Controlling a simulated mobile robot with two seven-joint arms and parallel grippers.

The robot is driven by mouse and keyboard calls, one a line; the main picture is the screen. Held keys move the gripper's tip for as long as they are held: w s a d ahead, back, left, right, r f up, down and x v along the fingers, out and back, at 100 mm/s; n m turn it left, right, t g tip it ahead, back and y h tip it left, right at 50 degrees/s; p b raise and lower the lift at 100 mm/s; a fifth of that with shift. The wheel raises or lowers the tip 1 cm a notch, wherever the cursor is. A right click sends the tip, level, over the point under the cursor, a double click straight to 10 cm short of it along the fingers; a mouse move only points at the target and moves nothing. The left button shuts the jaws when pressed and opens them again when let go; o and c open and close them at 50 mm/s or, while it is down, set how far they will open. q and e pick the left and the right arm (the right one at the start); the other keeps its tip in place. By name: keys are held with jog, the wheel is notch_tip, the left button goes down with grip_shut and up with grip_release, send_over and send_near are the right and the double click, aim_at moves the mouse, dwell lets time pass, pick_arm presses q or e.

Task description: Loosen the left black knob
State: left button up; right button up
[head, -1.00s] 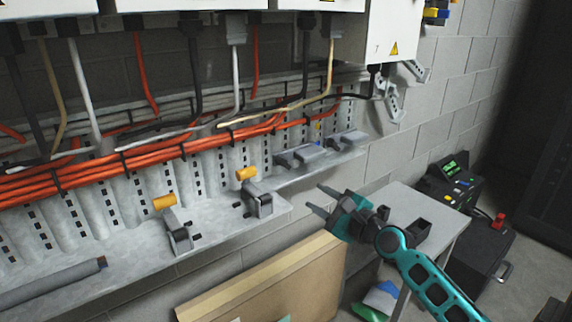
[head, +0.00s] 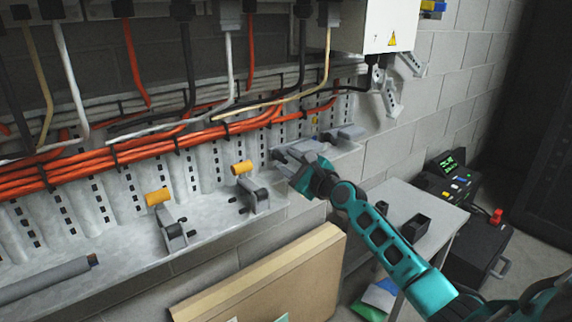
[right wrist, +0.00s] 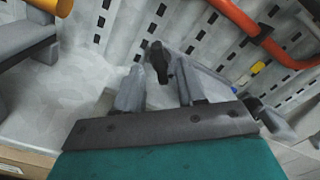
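A black knob (right wrist: 158,62) shows in the right wrist view, between and just ahead of the fingertips of my right gripper (right wrist: 160,72). The fingers are apart, with gaps on both sides of the knob, so it is not gripped. In the head view my right gripper (head: 287,160) reaches leftward over the grey fixture at the right part of the metal ledge (head: 225,228).
Two clamps with orange handles, a left one (head: 173,236) and a right one (head: 256,197), stand left of the gripper. Orange cables (head: 100,158) run along the slotted wall behind. A grey tube (head: 45,280) lies at far left. A small table (head: 440,237) stands at lower right.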

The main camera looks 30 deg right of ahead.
jog(key=shift+w, duration=0.85)
jog(key=shift+a, duration=0.1)
grip_shut()
